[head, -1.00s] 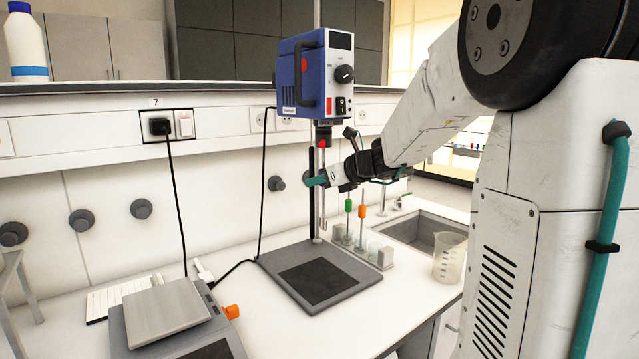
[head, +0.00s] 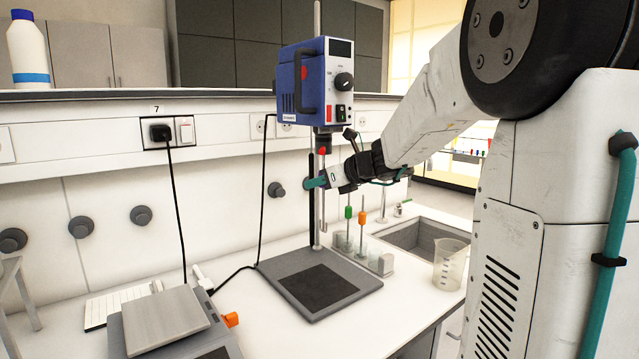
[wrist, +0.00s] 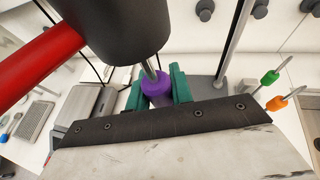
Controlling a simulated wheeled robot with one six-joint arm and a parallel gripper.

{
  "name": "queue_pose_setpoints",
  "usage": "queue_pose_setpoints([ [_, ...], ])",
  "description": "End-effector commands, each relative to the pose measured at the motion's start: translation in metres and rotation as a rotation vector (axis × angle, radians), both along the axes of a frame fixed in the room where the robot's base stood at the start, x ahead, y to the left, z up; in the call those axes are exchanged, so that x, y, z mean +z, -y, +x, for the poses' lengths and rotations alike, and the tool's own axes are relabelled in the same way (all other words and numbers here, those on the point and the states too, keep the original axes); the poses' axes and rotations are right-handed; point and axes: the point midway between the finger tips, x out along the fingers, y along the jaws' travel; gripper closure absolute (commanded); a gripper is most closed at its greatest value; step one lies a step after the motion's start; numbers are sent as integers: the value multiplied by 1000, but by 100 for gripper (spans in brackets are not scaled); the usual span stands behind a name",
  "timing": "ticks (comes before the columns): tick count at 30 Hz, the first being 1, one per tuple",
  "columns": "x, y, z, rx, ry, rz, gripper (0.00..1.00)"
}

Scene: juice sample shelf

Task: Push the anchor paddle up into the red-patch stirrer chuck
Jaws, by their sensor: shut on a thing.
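The blue stirrer motor (head: 316,82) stands on its post, with the chuck (head: 322,140) and its red patch (head: 322,151) under it. My gripper (head: 318,183) is below the chuck, its teal fingers shut on the anchor paddle (head: 322,212), which hangs upright. In the wrist view the green fingers (wrist: 158,86) clasp the paddle's purple collar (wrist: 156,84). A short length of silver shaft shows between the collar and the black chuck (wrist: 115,35). The chuck hides the shaft's top, so I cannot tell how deep it sits.
The stirrer's base plate (head: 318,280) lies below. Paddles with green (head: 348,212) and orange (head: 362,217) collars stand in a rack (head: 372,262) at right. A beaker (head: 449,262) stands by the sink. A balance (head: 165,320) is at front left. A red bar (wrist: 38,68) crosses beside the chuck.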

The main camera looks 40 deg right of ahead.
Motion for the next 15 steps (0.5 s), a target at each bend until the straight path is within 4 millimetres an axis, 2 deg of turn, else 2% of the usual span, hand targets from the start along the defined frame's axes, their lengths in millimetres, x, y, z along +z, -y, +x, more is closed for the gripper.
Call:
queue_pose_setpoints([
  [15,-21,0,0,0,-1,1,100],
])
